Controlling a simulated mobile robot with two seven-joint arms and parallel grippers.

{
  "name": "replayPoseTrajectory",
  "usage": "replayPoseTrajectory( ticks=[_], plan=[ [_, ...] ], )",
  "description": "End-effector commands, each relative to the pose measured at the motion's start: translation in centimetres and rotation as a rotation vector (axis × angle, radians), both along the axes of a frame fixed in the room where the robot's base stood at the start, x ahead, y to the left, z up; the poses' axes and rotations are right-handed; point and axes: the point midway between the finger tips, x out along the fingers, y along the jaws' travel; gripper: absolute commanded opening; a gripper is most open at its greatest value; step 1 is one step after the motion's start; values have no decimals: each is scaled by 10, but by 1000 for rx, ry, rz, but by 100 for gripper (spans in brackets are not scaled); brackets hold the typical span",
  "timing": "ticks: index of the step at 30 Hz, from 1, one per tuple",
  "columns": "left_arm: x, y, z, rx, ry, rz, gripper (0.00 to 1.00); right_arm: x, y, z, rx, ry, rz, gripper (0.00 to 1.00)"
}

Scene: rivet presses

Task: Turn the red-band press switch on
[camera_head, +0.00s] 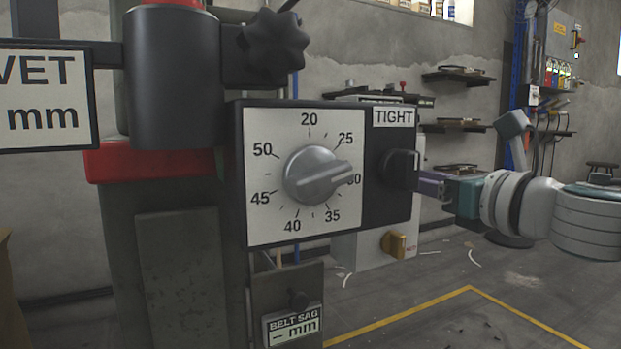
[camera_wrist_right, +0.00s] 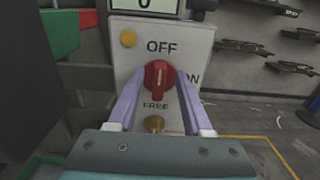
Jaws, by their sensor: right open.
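The press with the red band (camera_head: 150,162) stands at the left in the head view, close to me. In the right wrist view a red switch knob (camera_wrist_right: 158,78) sits on a pale panel (camera_wrist_right: 190,38) marked OFF above, ON to the right and FREE below. The knob stands upright, toward OFF. My right gripper (camera_head: 424,184) is open, its purple fingers on either side of the red knob in the wrist view (camera_wrist_right: 160,90); contact is unclear. In the head view the dial box (camera_head: 265,128) hides the red knob. My left gripper is not in view.
A black knob (camera_head: 401,170) by the TIGHT label overlaps my right fingertips in the head view. An orange knob (camera_head: 395,245) is on the pale box behind. A yellow lamp (camera_wrist_right: 128,38) is beside OFF. Wall shelves (camera_head: 457,76) stand farther back; the right floor is mostly clear.

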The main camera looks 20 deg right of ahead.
Motion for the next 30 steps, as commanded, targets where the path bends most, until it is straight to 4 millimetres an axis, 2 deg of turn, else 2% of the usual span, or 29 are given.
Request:
replayPoseTrajectory(
  ticks=[4,14,27,30],
  plan=[
    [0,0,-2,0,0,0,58,8,1,0,0,-1,1,50],
    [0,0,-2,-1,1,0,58,10,1,0,0,0,0,50],
    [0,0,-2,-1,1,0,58,10,1,0,0,0,0,0],
    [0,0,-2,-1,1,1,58,10,1,0,0,0,0,0]
  ],
)
